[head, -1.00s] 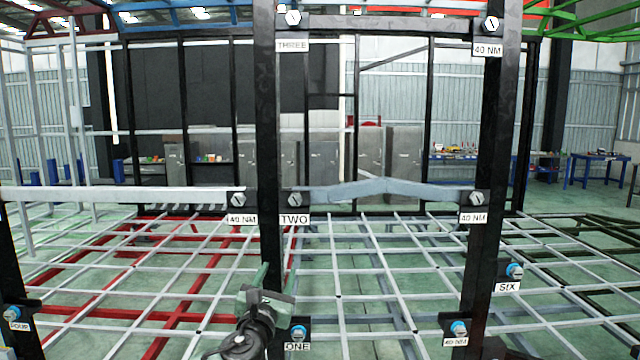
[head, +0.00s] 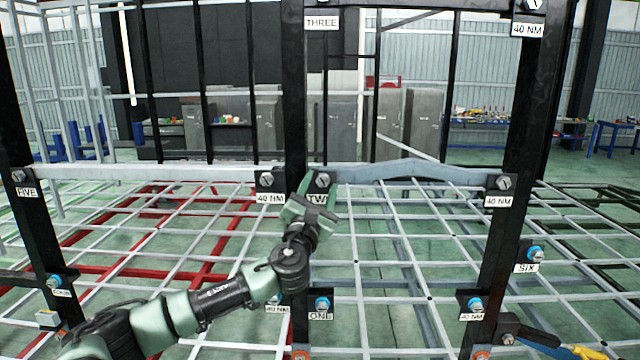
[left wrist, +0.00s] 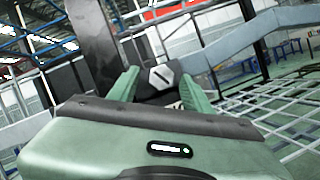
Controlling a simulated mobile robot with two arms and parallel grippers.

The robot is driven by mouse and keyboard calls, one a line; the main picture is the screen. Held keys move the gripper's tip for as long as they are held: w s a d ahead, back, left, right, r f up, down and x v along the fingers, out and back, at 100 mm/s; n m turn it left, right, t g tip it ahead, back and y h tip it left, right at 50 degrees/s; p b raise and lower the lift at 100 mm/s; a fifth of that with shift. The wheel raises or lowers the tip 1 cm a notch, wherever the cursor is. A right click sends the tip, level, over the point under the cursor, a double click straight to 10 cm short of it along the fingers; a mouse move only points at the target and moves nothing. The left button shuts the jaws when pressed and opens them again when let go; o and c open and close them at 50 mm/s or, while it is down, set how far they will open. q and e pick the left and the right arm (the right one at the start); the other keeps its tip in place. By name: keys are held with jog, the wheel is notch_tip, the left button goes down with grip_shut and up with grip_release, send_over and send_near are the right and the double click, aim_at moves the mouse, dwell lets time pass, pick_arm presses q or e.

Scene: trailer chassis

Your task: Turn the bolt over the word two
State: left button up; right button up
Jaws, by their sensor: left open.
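The bolt over the word two (head: 322,180) is a silvery hex head with a dark slot, on a black plate on the dark upright. The white TWO label (head: 316,199) below it is partly hidden by my left gripper (head: 319,187). That gripper is green, open and empty, with its fingers pointing up toward the bolt. In the left wrist view, the bolt (left wrist: 161,77) shows beyond and between the two open fingers (left wrist: 158,88). I cannot tell whether they touch it. My right gripper is not in view.
Similar bolts sit at the 40 NM plate (head: 265,180) to the left and at the right upright (head: 503,182). A grey crossbar (head: 410,169) runs right from the bolt. The ONE bolt (head: 321,303) is below, and a floor-level grid of grey bars lies behind.

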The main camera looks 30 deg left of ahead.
pick_arm(q)
jog(key=shift+d, duration=0.1)
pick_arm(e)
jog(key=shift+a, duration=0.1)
pick_arm(q)
jog(key=c, duration=0.9)
grip_shut()
jog(key=shift+f, duration=0.1)
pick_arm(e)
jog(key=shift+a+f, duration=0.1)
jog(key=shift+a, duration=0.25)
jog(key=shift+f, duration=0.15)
